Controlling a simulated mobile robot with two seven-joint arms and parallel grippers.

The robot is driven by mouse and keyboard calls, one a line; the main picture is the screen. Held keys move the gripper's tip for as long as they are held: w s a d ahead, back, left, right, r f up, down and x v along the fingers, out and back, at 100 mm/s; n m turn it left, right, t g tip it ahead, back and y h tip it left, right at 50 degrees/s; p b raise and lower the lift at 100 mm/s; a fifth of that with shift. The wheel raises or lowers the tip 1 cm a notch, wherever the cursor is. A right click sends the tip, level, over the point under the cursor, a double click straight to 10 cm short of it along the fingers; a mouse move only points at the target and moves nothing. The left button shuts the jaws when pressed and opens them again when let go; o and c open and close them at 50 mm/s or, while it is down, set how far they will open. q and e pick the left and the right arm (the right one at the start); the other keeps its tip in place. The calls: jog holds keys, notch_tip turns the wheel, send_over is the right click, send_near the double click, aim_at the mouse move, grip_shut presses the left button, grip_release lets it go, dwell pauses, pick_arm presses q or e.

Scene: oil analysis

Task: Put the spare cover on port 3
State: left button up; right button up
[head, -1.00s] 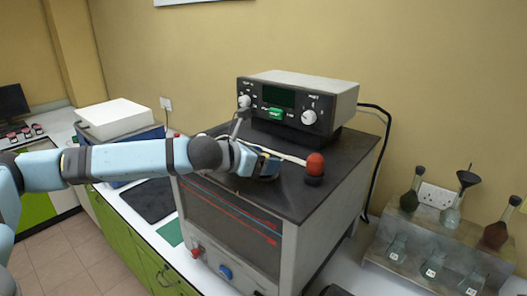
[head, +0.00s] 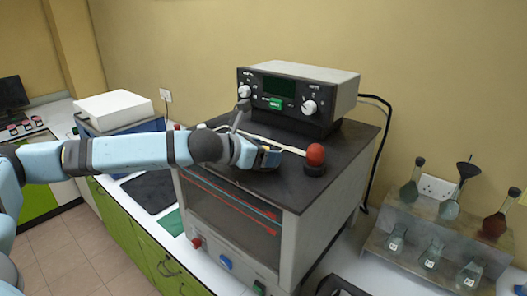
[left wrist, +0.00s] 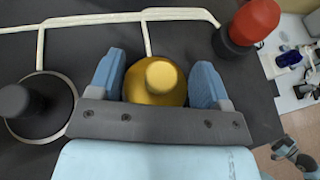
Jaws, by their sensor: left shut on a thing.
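A yellow cover (left wrist: 158,85) with a round knob shows in the left wrist view, between the blue fingers of my left gripper (left wrist: 160,90). The gripper is shut on it, low over the dark top of the box-shaped apparatus (head: 345,150). A red cover (head: 315,155) on a black base stands to the right. A black knob (left wrist: 16,101) inside a pale ring lies left in the wrist view. No port number is readable.
A control unit (head: 310,88) stands at the back of the apparatus top. A white-topped box (head: 113,106) stands left. The front right of the apparatus top is clear.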

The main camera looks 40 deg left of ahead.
pick_arm(q)
jog(key=shift+f, duration=0.3)
jog(key=o, duration=1)
jog(key=shift+s, duration=0.1)
jog(key=b+v, duration=0.1)
jog(key=v, duration=1.2)
jog(key=shift+s+r+b, duration=0.25)
jog(key=shift+s+b, duration=0.05)
jog(key=shift+b, duration=0.1)
jog(key=shift+a, duration=0.2)
jog(key=shift+f, duration=0.1)
